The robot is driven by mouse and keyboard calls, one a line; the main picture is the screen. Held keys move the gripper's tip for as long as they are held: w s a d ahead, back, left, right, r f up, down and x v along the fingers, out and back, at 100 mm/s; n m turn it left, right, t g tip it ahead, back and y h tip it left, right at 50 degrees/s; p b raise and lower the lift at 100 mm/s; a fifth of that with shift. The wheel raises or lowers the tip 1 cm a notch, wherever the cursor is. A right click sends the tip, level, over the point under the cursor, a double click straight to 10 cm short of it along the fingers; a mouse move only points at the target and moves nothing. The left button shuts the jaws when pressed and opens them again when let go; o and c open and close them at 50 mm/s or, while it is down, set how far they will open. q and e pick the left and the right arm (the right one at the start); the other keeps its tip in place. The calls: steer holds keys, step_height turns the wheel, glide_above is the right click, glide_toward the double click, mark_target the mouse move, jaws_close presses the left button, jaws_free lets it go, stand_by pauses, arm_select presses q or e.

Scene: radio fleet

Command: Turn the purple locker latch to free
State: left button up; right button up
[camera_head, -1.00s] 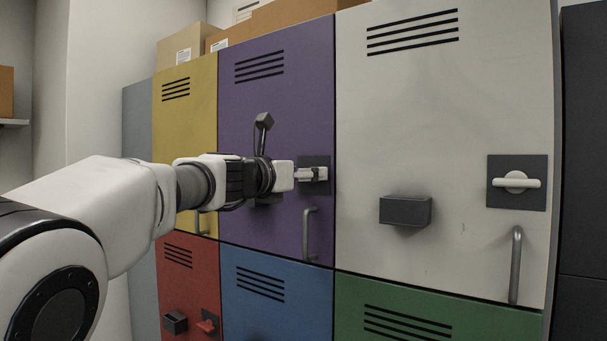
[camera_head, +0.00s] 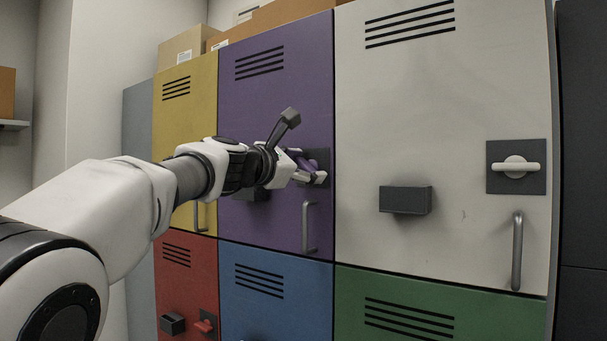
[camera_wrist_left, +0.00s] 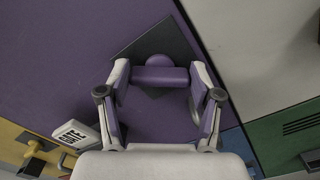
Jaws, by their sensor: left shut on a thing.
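The purple locker door (camera_head: 285,100) stands in the middle of the head view. Its purple latch sits on a dark square plate (camera_wrist_left: 182,42), also seen in the wrist view. The latch bar (camera_wrist_left: 160,77) lies at a slant to the plate's edges. My left gripper (camera_head: 310,170) is at the latch, its fingers (camera_wrist_left: 161,80) on either end of the bar, shut on it. In the head view the fingers hide most of the latch. My right gripper is not in view.
A grey door handle (camera_head: 309,228) is below the latch. A dark box (camera_head: 405,200) juts from the white locker (camera_head: 450,110) to the right, which has its own level latch (camera_head: 515,167). Red (camera_head: 185,275), blue (camera_head: 275,300) and green (camera_head: 440,305) doors are below.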

arm_select(q)
steer(key=m+b, duration=0.1)
steer(key=m, duration=0.1)
steer(key=m+b, duration=0.1)
steer(key=m, duration=0.2)
steer(key=shift+d+f+m, duration=0.1)
steer(key=shift+f+m, duration=0.1)
steer(key=shift+m, duration=0.1)
steer(key=m+b, duration=0.1)
steer(key=m, duration=0.3)
steer(key=shift+m+b, duration=0.3)
steer(key=o, duration=1.1)
steer(key=shift+o, duration=0.2)
steer(key=shift+s, duration=0.1)
steer(key=v, duration=1.1)
steer(key=shift+s+a, duration=0.25)
steer(key=shift+s, duration=0.05)
